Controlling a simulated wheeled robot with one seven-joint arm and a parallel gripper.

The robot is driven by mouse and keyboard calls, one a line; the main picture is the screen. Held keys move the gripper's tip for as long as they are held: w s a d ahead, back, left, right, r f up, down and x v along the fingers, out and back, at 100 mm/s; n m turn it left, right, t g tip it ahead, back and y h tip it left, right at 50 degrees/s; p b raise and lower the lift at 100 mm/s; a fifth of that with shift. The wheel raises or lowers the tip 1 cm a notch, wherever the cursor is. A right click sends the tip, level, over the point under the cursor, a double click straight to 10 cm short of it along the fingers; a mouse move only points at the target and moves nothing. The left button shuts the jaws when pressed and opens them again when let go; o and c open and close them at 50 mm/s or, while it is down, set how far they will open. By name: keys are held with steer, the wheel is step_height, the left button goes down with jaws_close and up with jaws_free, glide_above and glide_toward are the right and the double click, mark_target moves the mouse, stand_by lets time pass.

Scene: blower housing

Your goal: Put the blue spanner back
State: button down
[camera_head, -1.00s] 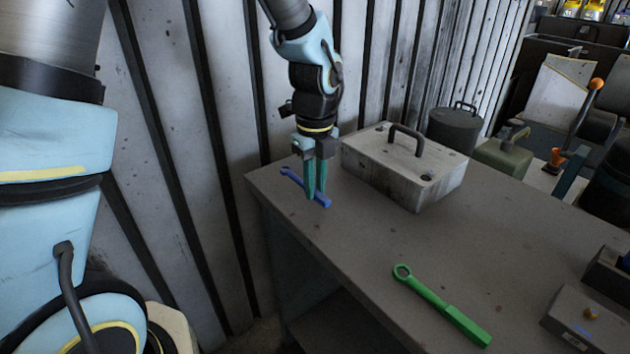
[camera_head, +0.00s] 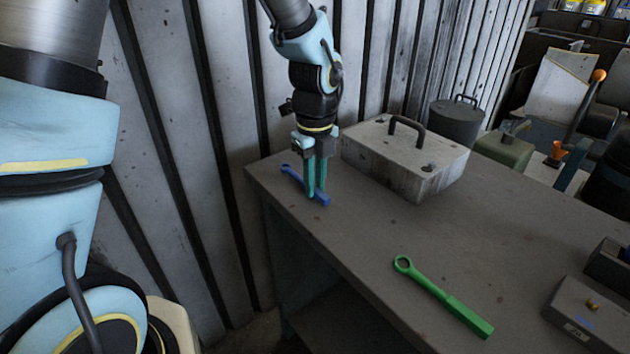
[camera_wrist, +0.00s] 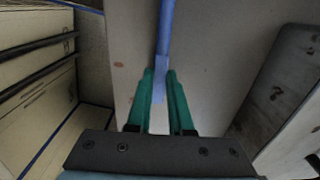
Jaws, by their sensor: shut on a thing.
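The blue spanner (camera_head: 296,177) is at the far left end of the grey table (camera_head: 370,232), its ring end toward the wall. My gripper (camera_head: 316,194) points down with its green fingers shut on the spanner's thicker handle end. In the wrist view my gripper (camera_wrist: 158,78) has a finger on each side of the blue spanner (camera_wrist: 164,40), which runs up out of the picture. In the head view the fingers hide part of the handle. The spanner is on or very close to the table top; I cannot tell which.
A green spanner (camera_head: 444,297) lies on the table's front part. A pale metal box with a handle (camera_head: 404,158) stands just right of my gripper. A grey block (camera_head: 590,315) is at the right edge. The ribbed wall (camera_head: 215,130) is close behind. The middle of the table is clear.

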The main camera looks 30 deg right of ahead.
steer(key=shift+f, duration=0.2)
steer(key=c, duration=0.7)
jaws_free()
steer(key=shift+c, duration=0.2)
steer(key=shift+o, duration=0.3)
steer(key=o, duration=0.4)
step_height(320, 180, up, 8)
steer(key=p, duration=0.7)
steer(key=shift+p, duration=0.3)
steer(key=shift+a, duration=0.1)
